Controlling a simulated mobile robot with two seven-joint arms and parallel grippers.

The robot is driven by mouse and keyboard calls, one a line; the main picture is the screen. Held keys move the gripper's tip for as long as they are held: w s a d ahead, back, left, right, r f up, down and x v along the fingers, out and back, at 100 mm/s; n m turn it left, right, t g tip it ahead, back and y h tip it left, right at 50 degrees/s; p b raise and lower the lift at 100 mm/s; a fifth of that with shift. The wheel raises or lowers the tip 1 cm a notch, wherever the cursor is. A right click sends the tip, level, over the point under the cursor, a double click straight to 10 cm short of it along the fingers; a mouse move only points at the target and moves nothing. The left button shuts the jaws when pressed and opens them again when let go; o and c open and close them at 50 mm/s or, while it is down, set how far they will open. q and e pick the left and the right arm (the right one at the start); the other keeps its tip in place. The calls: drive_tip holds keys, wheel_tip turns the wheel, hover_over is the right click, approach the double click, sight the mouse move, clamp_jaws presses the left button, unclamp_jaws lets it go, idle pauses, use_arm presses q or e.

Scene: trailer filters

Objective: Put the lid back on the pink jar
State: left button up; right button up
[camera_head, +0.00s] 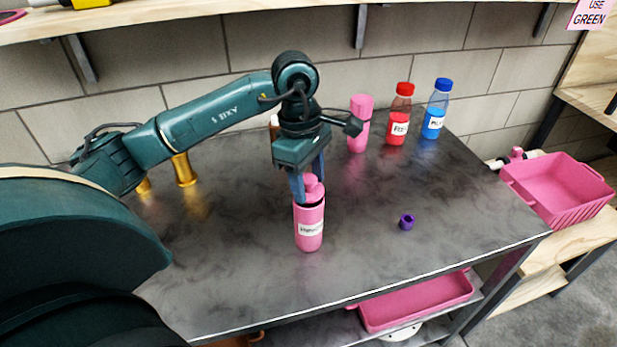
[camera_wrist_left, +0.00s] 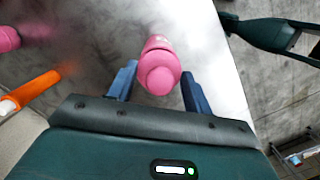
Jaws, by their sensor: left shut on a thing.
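The pink jar (camera_head: 309,231) stands upright on the dark table, with a white label and a dark rim at its mouth. Its pink lid (camera_head: 315,188) is between the fingers of my left gripper (camera_head: 307,180), right at the jar's mouth. The lid looks slightly tilted and off to one side; whether it touches the rim I cannot tell. In the left wrist view the lid (camera_wrist_left: 160,74) sits between the two blue fingers (camera_wrist_left: 158,88) and hides most of the jar below.
A second pink jar (camera_head: 360,125), a red bottle (camera_head: 397,118) and a blue bottle (camera_head: 436,112) stand at the back. A small purple ring-like piece (camera_head: 407,222) lies to the right. Gold objects (camera_head: 184,170) are at left. Pink trays (camera_head: 560,190) are off the table.

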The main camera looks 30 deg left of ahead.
use_arm(q)
drive_tip(key=shift+f+b, duration=0.2)
drive_tip(key=shift+b, duration=0.3)
idle(0.9)
drive_tip(key=o, duration=1)
drive_tip(key=shift+o, duration=0.6)
drive_tip(key=o, duration=0.4)
drive_tip(key=shift+r, duration=0.1)
drive_tip(key=shift+r+p, duration=2.2)
drive_tip(key=shift+r, duration=1.25)
